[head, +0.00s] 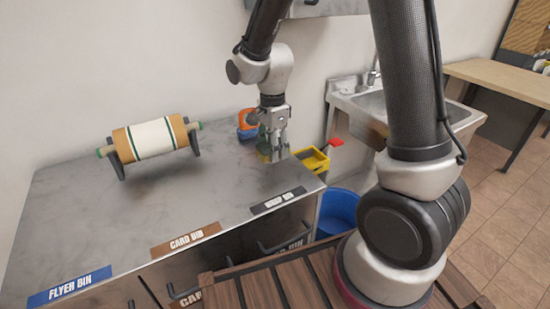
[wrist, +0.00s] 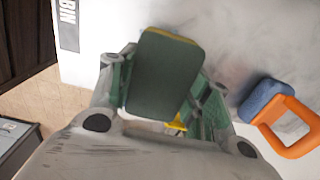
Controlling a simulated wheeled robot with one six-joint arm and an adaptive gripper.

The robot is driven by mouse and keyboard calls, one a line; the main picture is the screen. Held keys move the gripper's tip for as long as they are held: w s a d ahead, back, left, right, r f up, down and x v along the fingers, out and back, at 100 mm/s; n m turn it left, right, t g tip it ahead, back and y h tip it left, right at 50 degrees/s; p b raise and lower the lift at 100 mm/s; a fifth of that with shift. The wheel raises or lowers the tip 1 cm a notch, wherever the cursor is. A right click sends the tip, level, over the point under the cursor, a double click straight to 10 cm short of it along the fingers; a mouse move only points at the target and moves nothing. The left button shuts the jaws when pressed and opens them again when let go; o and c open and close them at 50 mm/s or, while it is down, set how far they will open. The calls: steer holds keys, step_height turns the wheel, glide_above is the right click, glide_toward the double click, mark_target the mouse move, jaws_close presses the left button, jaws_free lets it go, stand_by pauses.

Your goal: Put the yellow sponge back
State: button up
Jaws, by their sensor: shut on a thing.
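The yellow sponge (wrist: 160,75) has a dark green face and a thin yellow edge in the wrist view. My gripper (wrist: 162,92) is shut on it, with one finger on each side. In the head view my gripper (head: 273,143) points down over the back right of the metal counter, near its right end. The sponge shows there only as a small greenish-yellow patch (head: 264,155) at the fingertips. I cannot tell whether it touches the counter. A yellow holder (head: 314,160) is at the counter's right edge, just right of my gripper; its inside is mostly hidden.
An orange-handled scrubber (head: 246,121) with a blue pad stands behind my gripper; it also shows in the wrist view (wrist: 287,125). A striped roll (head: 155,138) on a stand is at the counter's left. A blue bucket (head: 339,207) and a sink (head: 400,107) are right. The counter's middle is clear.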

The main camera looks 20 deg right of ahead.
mark_target(273, 166)
steer(key=shift+f, duration=1.95)
steer(key=o, duration=1)
steer(key=shift+f, duration=0.1)
step_height(273, 166, up, 12)
steer(key=shift+r, duration=0.25)
steer(key=s+d+r+n+t, duration=0.1)
steer(key=s+d+r+n, duration=0.3)
steer(key=s+d+n, duration=0.1)
steer(key=s+d+r+n+t, duration=0.1)
steer(key=s+d+r+n, duration=0.2)
steer(key=s+d+n, duration=0.2)
steer(key=s+d+r+n+t, duration=0.2)
steer(key=s+d+r+n, duration=0.2)
steer(key=s, duration=0.6)
steer(key=shift+d+r+n, duration=0.35)
steer(key=shift+d+n, duration=0.05)
steer(key=shift+n, duration=0.5)
